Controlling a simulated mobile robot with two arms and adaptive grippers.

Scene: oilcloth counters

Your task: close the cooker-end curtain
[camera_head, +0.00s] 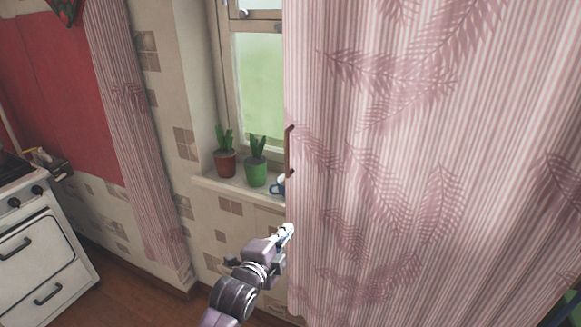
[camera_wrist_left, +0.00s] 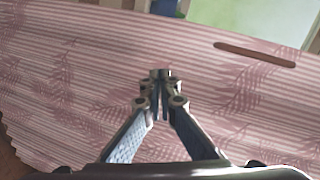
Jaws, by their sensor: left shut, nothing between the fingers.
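A narrow pink striped curtain (camera_head: 130,110) hangs at the left, beside the cooker and bunched to one side of the window. A wide pink curtain (camera_head: 400,170) with a leaf pattern hangs at the right and covers part of the window. A brown bar handle (camera_head: 289,150) is on its left edge; the handle (camera_wrist_left: 255,54) also shows in the left wrist view. My left gripper (camera_head: 287,230) is shut and empty, below the handle near the wide curtain's left edge. In the left wrist view its fingertips (camera_wrist_left: 161,82) are in front of the striped cloth; contact cannot be told.
A white cooker (camera_head: 45,250) stands at the left by a red panel (camera_head: 60,90). Two potted plants, one red-brown pot (camera_head: 225,163) and one green pot (camera_head: 256,173), stand on the window sill (camera_head: 215,184). A blue object (camera_head: 278,188) is beside them, partly hidden.

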